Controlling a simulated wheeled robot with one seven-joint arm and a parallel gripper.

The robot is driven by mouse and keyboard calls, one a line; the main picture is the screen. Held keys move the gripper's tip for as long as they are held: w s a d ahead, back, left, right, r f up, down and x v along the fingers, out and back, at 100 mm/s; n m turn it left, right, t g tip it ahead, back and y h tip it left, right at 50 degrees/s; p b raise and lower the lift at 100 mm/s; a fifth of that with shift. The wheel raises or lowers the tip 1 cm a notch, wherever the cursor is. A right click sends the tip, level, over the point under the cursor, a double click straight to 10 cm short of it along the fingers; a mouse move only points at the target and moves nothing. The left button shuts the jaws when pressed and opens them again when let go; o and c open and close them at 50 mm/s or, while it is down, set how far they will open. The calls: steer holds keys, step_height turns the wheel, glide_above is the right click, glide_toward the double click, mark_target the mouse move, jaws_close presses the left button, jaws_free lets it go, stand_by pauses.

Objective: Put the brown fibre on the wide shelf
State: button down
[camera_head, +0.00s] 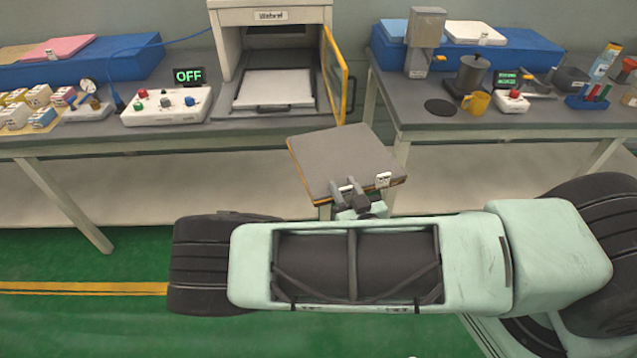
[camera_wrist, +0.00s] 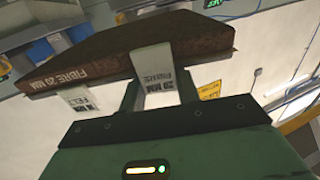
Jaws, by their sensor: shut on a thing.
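The brown fibre is a flat slab (camera_head: 345,160), grey on top with brown-orange edges in the head view. In the wrist view it is a brown slab (camera_wrist: 130,52) marked "FIBRE 20 MM". My gripper (camera_head: 352,190) is shut on its near edge and holds it roughly level, in front of the gap between two tables. White tags hang at the held edge. A long pale lower shelf (camera_head: 200,178) runs under the tables. I cannot tell whether it is the wide shelf.
A white oven (camera_head: 225,45) stands open on the left table, its yellow-edged door (camera_head: 335,75) swung out near the slab. A control box (camera_head: 165,105) reads OFF. The right table (camera_head: 530,130) holds a pot, mug and tools. Blue platforms (camera_head: 110,60) carry flat pieces.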

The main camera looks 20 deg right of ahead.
mark_target(365, 190)
steer(key=shift+n+y, duration=0.3)
steer(key=shift+y, duration=0.2)
steer(key=d, duration=0.1)
steer(key=d+f, duration=0.1)
steer(key=d, duration=0.1)
steer(key=s+d+f, duration=0.1)
steer(key=d, duration=0.1)
steer(key=shift+s+d+f, duration=0.1)
steer(key=shift+d+f, duration=0.15)
steer(key=shift+s+f, duration=0.1)
steer(key=shift+f, duration=0.05)
